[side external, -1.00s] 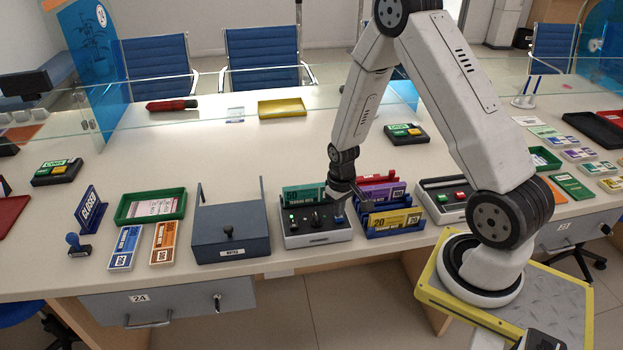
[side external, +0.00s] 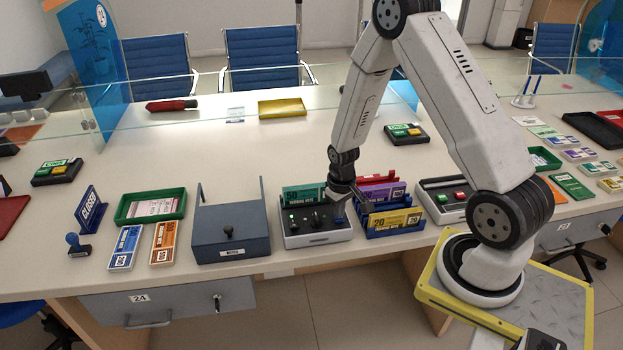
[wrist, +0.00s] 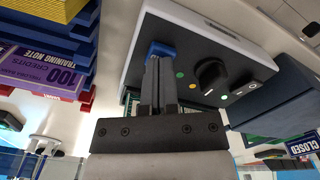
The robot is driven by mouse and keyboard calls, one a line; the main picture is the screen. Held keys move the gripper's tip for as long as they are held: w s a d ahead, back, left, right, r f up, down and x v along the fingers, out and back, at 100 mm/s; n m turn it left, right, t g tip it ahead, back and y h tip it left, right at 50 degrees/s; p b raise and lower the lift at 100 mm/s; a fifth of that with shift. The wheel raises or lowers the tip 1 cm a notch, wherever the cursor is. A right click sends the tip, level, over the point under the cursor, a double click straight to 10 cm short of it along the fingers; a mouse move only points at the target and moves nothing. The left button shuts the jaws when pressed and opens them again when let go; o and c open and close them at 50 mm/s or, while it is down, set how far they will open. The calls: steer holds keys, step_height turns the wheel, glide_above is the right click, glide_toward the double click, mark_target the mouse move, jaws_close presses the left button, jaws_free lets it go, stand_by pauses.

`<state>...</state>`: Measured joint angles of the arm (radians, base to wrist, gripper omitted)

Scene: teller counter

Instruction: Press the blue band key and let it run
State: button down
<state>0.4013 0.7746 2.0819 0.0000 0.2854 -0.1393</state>
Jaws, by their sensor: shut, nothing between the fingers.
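The grey machine (side external: 318,238) with a dark sloped top panel stands near the front edge of the counter, with a green note bundle (side external: 303,194) upright at its back. The blue key (wrist: 162,48) is at the panel's end, right at my fingertips in the wrist view. My gripper (wrist: 160,62) is shut and empty, its fingers in line with the key and seeming to touch it. How far the key is pushed in cannot be told. A black knob (wrist: 210,76) and small coloured dots sit beside it on the panel.
A blue rack (side external: 395,232) with purple and yellow notes stands close to the right of the machine. A grey-blue box (side external: 230,235) with a knob and upright posts stands to its left. Behind the machine the counter is mostly clear up to a glass screen.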

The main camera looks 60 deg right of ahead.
step_height(320, 180, up, 9)
steer(key=shift+f, duration=0.2)
stand_by(1.1)
steer(key=s+a+r+n+t, duration=0.1)
steer(key=s+a+r, duration=0.1)
steer(key=a+r, duration=0.2)
steer(key=s+a+r+n+t, duration=0.1)
steer(key=s+a+r+n, duration=0.1)
steer(key=a, duration=0.8)
steer(key=shift+s+a+r+t, duration=0.15)
steer(key=shift+s+r+t, duration=0.15)
steer(key=shift+s+r, duration=0.6)
steer(key=c, duration=1.3)
jaws_free()
steer(key=shift+w+r, duration=0.1)
steer(key=shift+w, duration=0.05)
